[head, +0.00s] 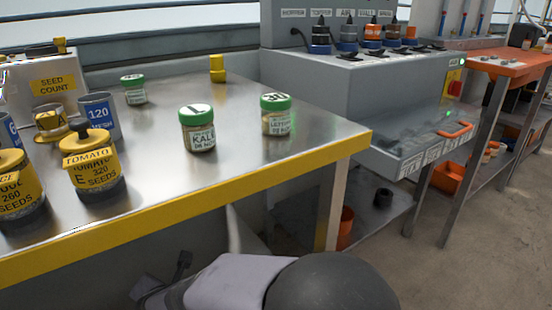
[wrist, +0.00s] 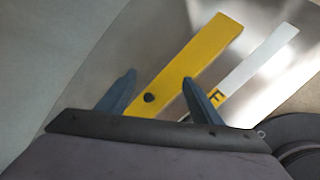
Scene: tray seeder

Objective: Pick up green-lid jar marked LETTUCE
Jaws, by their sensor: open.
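The jar marked LETTUCE (head: 277,121) stands upright on the metal table near its right end, with a green lid on top. A similar green-lid jar marked KALE (head: 198,134) stands to its left, and a third green-lid jar (head: 134,92) stands farther back; its label is too small to read. My gripper (wrist: 158,76) shows in the wrist view with two blue-grey fingers spread apart and nothing between them that it holds. No jar shows in the wrist view. In the head view my arm is low, in front of the table's yellow edge and apart from the jars.
The metal table (head: 235,161) has a yellow front edge. Yellow-lidded seed pots, including TOMATO (head: 94,175), stand at left near a blue cup (head: 101,117). A yellow block (head: 217,70) stands at the back. A grey machine (head: 345,100) adjoins the table's right end.

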